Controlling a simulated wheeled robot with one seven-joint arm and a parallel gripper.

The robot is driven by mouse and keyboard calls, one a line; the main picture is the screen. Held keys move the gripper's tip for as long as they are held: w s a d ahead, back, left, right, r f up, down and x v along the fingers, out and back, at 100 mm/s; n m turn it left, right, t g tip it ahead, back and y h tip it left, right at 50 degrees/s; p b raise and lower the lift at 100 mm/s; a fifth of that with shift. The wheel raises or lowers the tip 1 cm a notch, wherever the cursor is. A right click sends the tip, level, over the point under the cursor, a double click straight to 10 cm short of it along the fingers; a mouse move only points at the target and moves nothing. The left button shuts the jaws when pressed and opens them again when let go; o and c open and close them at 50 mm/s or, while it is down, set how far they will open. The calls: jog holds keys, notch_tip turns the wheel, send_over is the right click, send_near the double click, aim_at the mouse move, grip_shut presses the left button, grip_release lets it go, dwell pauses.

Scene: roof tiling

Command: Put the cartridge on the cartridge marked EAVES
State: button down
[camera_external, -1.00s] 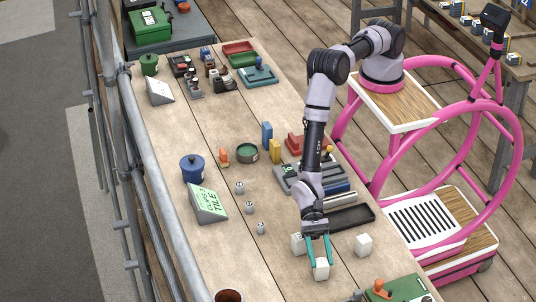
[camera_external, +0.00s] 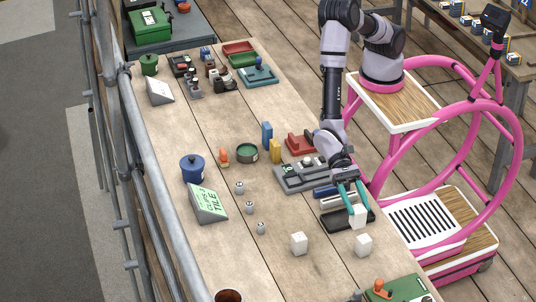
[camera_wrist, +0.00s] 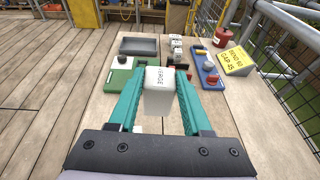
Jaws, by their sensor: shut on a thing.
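My gripper (camera_external: 357,207) is shut on a white block-shaped cartridge (camera_external: 358,217). In the wrist view the held cartridge (camera_wrist: 158,98) is upright between the teal fingers, and its top reads VERGE. In the external view it appears over the black tray (camera_external: 333,223), raised clear of the tabletop. Two other white cartridges stand on the bare wood, one to the left (camera_external: 299,244) and one to the right (camera_external: 363,245). I cannot read any marking on them, so I cannot tell which is EAVES.
A grey fixture (camera_external: 300,178) lies behind the tray. A green board (camera_external: 408,290) with an orange knob lies at the front right. Small metal pieces (camera_external: 249,207) and a green-faced sign (camera_external: 206,204) stand to the left. The wood around the two standing cartridges is clear.

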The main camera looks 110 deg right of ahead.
jog(key=s+d+r, duration=0.1)
jog(key=s, duration=0.3)
jog(key=shift+n+g, duration=0.3)
jog(key=shift+g, duration=0.1)
jog(key=shift+s+d+f, duration=0.1)
jog(key=shift+d+f, duration=0.05)
jog(key=shift+f, duration=2.2)
jog(key=shift+d+f, duration=0.1)
jog(key=shift+f, duration=2.2)
jog(key=shift+f, duration=0.1)
jog(key=shift+c, duration=1.7)
grip_release()
jog(key=v, duration=1.2)
